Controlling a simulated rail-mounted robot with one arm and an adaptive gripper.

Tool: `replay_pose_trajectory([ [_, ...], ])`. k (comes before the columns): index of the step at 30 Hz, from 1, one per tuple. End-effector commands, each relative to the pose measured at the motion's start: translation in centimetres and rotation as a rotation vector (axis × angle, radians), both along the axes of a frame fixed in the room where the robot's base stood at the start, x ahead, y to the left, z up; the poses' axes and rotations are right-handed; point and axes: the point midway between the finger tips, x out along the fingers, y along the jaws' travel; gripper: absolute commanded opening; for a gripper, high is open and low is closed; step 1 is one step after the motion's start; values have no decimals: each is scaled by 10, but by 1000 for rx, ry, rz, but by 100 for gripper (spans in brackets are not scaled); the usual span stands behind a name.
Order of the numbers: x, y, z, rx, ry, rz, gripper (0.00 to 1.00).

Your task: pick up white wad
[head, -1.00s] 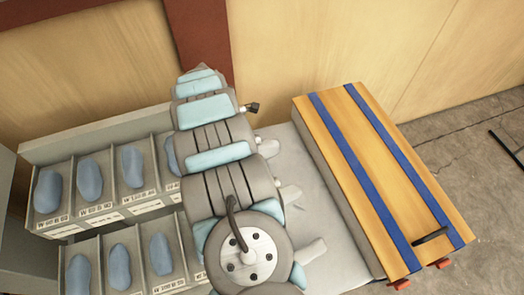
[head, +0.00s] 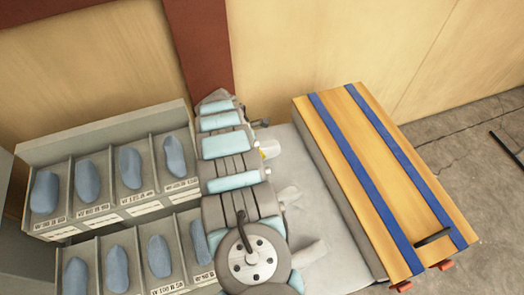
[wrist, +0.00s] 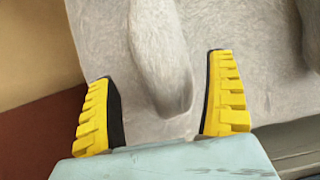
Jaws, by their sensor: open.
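In the wrist view my gripper (wrist: 160,106) is open, with yellow ribbed fingers well apart. A whitish elongated wad (wrist: 165,65) lies on the pale surface, its near end between the fingertips. I cannot tell whether either finger touches it. In the head view a small yellow part of my gripper (head: 262,154) shows beside the farthest white wad (head: 272,148); my arm hides the rest. Two more white wads, a middle one (head: 289,195) and a nearer one (head: 308,251), lie on the pale grey surface (head: 335,262), partly behind my arm.
A grey rack (head: 104,140) with labelled compartments holding blue wads (head: 130,168) stands left of my arm. A yellow box with blue stripes (head: 385,180) borders the pale surface on the right. A wooden wall (head: 330,45) rises behind.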

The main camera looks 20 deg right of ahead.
Motion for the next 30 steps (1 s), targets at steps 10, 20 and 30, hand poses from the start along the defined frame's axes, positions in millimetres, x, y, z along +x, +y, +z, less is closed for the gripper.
replay_pose_trajectory([
  [10,-6,-14,-32,0,0,-2,86],
  [20,-6,-21,-46,0,2,-1,86],
  [30,-6,-21,-45,0,1,0,48],
])
